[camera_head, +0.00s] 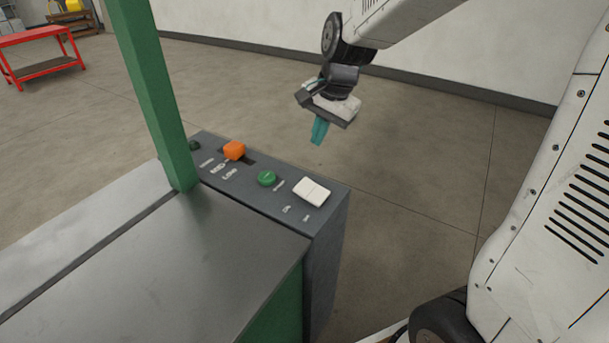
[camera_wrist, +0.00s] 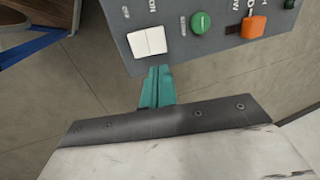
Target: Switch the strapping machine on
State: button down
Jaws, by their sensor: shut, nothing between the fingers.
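The strapping machine (camera_head: 150,265) stands at the left of the head view, with a grey top and a green post. Its dark control panel (camera_head: 228,190) carries a white rocker switch (camera_head: 312,191), a green round button (camera_head: 267,178) and an orange knob (camera_head: 234,150). The wrist view also shows the white rocker (camera_wrist: 148,41), the green button (camera_wrist: 200,22) and the orange knob (camera_wrist: 253,26). My gripper (camera_head: 318,141) has teal fingers, shut and empty, held in the air beyond the panel. In the wrist view its fingertips (camera_wrist: 159,70) appear just below the white rocker, apart from it.
A dark green knob (camera_head: 194,146) sits at the panel's far end. The green post (camera_head: 152,90) rises beside the panel. A red table (camera_head: 40,42) stands far back left. The floor right of the panel is clear up to the wall.

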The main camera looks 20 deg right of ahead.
aim_at(302, 183)
jog(key=shift+w+f, duration=0.25)
jog(key=shift+w, duration=0.15)
jog(key=x, duration=1.4)
jog(key=shift+d, duration=0.2)
